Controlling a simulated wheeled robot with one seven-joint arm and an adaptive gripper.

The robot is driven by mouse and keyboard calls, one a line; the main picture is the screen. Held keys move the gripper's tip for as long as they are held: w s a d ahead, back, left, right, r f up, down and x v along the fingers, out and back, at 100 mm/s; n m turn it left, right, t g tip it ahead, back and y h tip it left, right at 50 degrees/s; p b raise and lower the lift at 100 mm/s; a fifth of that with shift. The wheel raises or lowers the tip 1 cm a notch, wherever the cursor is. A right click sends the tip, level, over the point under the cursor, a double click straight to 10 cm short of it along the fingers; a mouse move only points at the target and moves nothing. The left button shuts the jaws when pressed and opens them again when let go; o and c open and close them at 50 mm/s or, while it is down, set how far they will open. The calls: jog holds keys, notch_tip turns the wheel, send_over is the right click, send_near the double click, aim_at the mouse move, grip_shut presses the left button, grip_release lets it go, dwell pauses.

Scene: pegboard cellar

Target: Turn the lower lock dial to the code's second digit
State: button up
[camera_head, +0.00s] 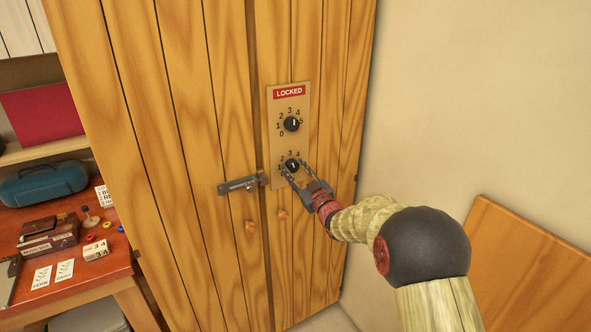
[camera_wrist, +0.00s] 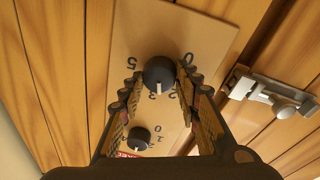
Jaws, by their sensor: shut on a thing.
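The lower lock dial (camera_head: 292,165) is a round black knob with a white pointer mark, on a tan plate (camera_head: 275,147) fixed to the wooden cabinet. My gripper (camera_head: 293,172) is shut on this dial, one finger on each side. In the wrist view the dial (camera_wrist: 159,72) sits between the fingers, with its pointer near the 3; the exact alignment is hard to tell. Some digits around it are hidden by the fingers. The upper dial (camera_head: 291,123) is above it, its pointer roughly upward. A red sign (camera_head: 289,92) above reads LOCKED.
A metal latch (camera_head: 242,185) is left of the lower dial, and small wooden knobs (camera_head: 250,227) are below. The red-topped table (camera_head: 105,271) at left holds a blue case (camera_head: 43,184), several cards and a white block (camera_head: 96,250) marked with digits. A bare wall is at right.

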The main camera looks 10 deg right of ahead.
jog(key=m+h+p, duration=0.1)
jog(key=m+p, duration=0.1)
jog(key=m, duration=0.5)
jog(key=m+p, duration=0.2)
jog(key=m, duration=0.1)
jog(key=shift+g, duration=0.4)
jog(key=shift+m+h+p, duration=0.3)
jog(key=shift+m+p, duration=0.4)
jog(key=shift+m, duration=0.9)
jog(key=o, duration=1.2)
jog(key=shift+r, duration=0.1)
jog(key=shift+c, duration=0.2)
